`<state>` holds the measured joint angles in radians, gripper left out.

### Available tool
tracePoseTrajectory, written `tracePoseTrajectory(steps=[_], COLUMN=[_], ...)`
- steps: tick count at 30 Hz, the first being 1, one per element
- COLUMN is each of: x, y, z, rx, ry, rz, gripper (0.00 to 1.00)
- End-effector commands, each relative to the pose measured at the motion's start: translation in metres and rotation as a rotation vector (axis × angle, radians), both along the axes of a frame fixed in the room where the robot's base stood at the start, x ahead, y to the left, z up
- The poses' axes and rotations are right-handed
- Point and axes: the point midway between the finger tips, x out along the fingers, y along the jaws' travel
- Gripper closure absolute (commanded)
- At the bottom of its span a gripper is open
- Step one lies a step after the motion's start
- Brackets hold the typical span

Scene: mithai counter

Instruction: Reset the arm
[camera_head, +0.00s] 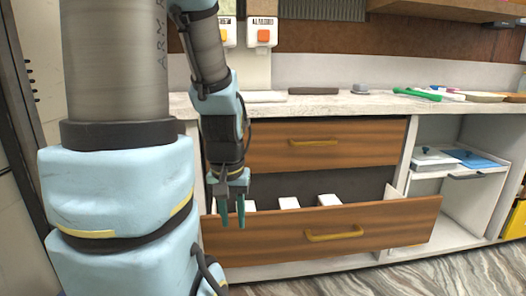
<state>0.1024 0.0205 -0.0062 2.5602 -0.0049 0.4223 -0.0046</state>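My gripper (232,222) hangs at the end of my arm with its two teal fingers pointing down. A gap shows between the fingers, and nothing is held in it. It appears in front of the left end of the lower wooden drawer (390,222). I cannot tell how far it is from the drawer front. The lower drawer is pulled out, with a yellow handle (335,236). Several white blocks show inside it, one of them a small white block (289,203).
The upper drawer (350,140) is shut. The counter top (340,105) above carries a dark bar (314,91), a green item (417,94) and several boards at the right. An open shelf (455,205) at the right holds blue and white items. Floor is clear in front.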

Motion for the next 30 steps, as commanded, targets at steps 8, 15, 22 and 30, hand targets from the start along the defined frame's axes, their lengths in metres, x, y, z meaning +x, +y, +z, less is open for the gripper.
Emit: tracePoseTrajectory(steps=[8, 15, 22, 30], x=[0.0, 0.0, 0.0, 0.0], y=[0.0, 0.0, 0.0, 0.0], z=[0.106, 0.178, 0.218, 0.222], rx=[0.0, 0.0, 0.0, 0.0], ry=[0.0, 0.0, 0.0, 0.0], rz=[0.0, 0.0, 0.0, 0.0], gripper=[0.68, 0.68, 0.68, 0.68])
